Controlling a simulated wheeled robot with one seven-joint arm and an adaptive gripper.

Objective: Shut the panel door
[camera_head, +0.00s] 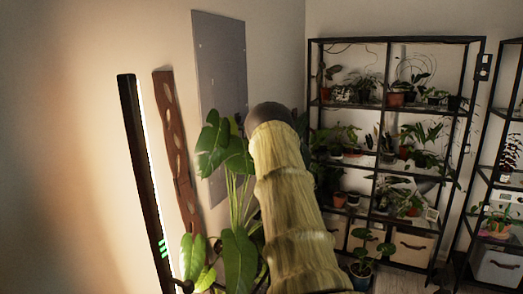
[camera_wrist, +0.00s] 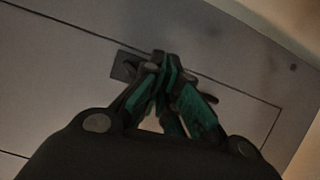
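The grey panel (camera_head: 222,70) is mounted on the left wall in the head view, and its lower part is hidden behind leaves and my arm. In the wrist view the panel door (camera_wrist: 60,75) fills much of the picture, with thin dark seam lines around it. The door looks about flush with its frame; a small gap cannot be ruled out. A small dark latch (camera_wrist: 124,66) sits by the upper seam. My gripper (camera_wrist: 161,60) has its teal fingers brought together at the tips, in front of the door beside the latch. Nothing shows between them. Contact with the door is unclear.
A tall leafy plant (camera_head: 238,160) stands close below the panel. A lit vertical lamp bar (camera_head: 139,170) and a brown wooden strip (camera_head: 175,140) are to its left. A black shelf rack (camera_head: 395,106) with potted plants stands at the right. A low potted plant (camera_head: 364,255) stands before it.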

